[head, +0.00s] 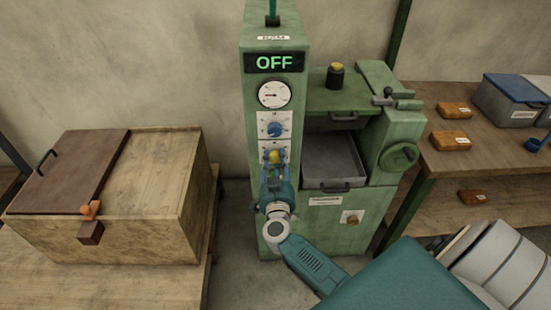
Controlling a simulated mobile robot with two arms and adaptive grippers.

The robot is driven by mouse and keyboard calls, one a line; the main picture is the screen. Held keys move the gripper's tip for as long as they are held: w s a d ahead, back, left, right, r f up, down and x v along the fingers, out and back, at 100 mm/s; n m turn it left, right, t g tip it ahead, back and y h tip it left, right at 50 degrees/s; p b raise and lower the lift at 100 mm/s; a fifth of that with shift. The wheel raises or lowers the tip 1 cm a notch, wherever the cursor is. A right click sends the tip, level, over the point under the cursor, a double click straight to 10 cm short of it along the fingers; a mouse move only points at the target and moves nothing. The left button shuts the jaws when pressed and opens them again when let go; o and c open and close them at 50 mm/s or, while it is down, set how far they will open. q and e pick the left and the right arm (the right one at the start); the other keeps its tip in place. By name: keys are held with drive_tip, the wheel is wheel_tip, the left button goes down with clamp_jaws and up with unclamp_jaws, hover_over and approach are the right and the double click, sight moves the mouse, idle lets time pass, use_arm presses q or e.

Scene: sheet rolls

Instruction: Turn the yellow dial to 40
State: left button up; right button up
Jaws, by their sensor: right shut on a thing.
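The yellow dial (275,157) sits on the front of the green machine's tall panel (259,106), below a blue dial (274,129) on a white plate. My right gripper (274,160) reaches up from below and is shut on the yellow dial, its fingers on either side of it. The gripper covers most of the yellow dial's scale, so its setting cannot be read. The display (275,62) above reads OFF. My left gripper is not in view.
A round gauge (274,95) is above the blue dial. A wooden box (150,185) with a brown lid stands left on a bench. Right of the panel are a metal tray (330,160) and a handwheel (401,157). A shelf (490,180) with small wooden blocks stands far right.

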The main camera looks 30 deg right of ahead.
drive_tip(key=m, duration=0.2)
drive_tip(key=f+m, duration=0.1)
drive_tip(key=shift+a+m, duration=0.35)
drive_tip(key=shift+m, duration=0.05)
drive_tip(key=m, duration=0.4)
drive_tip(key=shift+a+m, duration=0.1)
drive_tip(key=shift+m, duration=0.2)
drive_tip(key=o, duration=1.1)
drive_tip(key=shift+r, duration=0.1)
drive_tip(key=shift+w+r, duration=0.1)
drive_tip(key=shift+r, duration=0.1)
drive_tip(key=v, duration=1.2)
